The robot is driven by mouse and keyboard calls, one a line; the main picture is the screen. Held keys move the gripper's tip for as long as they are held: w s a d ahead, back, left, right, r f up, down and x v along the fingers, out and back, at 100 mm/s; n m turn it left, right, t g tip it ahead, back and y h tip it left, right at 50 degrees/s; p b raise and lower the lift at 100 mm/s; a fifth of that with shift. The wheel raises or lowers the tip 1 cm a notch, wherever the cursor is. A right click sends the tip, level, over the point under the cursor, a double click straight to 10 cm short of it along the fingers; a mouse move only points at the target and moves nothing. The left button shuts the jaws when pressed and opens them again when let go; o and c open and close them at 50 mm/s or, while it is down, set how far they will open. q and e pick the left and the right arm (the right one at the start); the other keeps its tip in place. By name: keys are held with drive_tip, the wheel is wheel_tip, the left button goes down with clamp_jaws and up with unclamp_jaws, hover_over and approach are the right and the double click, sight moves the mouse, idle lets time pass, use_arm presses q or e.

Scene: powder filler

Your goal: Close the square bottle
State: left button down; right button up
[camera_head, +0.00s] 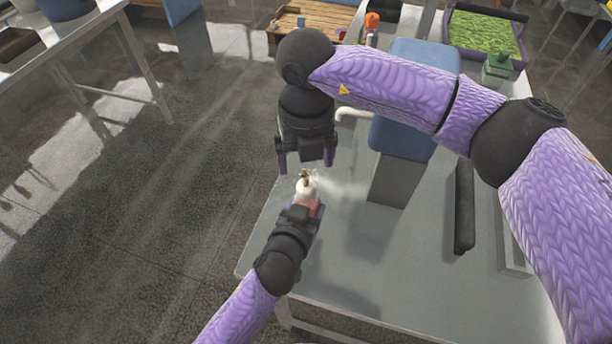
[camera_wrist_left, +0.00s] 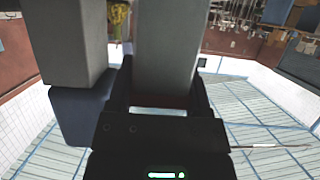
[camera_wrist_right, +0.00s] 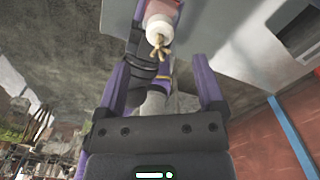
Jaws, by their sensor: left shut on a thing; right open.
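The bottle (camera_head: 307,190) has a white top and a reddish-pink body, and a small brownish-gold piece (camera_head: 304,176) shows at its mouth. My left gripper (camera_head: 305,208) is shut on the bottle's body and holds it near the table's left edge. The bottle (camera_wrist_right: 160,30) and the gold piece (camera_wrist_right: 158,46) also show in the right wrist view, beyond the fingertips. My right gripper (camera_head: 305,163) is open and empty, just above the bottle in the head view. I cannot tell whether the gold piece is seated or loose.
A grey table (camera_head: 385,275) lies under the arms, with clear room at its front. A blue-and-grey machine (camera_head: 403,140) with a white spout (camera_head: 352,113) stands right of my right gripper. A black bar (camera_head: 464,205) lies further right. A green-filled tray (camera_head: 485,35) stands at the back.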

wheel_tip(320, 180, up, 4)
drive_tip(key=shift+r, duration=0.1)
use_arm(q)
unclamp_jaws()
drive_tip(key=p+v, duration=0.2)
drive_tip(key=v, duration=0.8)
use_arm(e)
wheel_tip(320, 180, up, 2)
drive_tip(key=shift+r, duration=0.15)
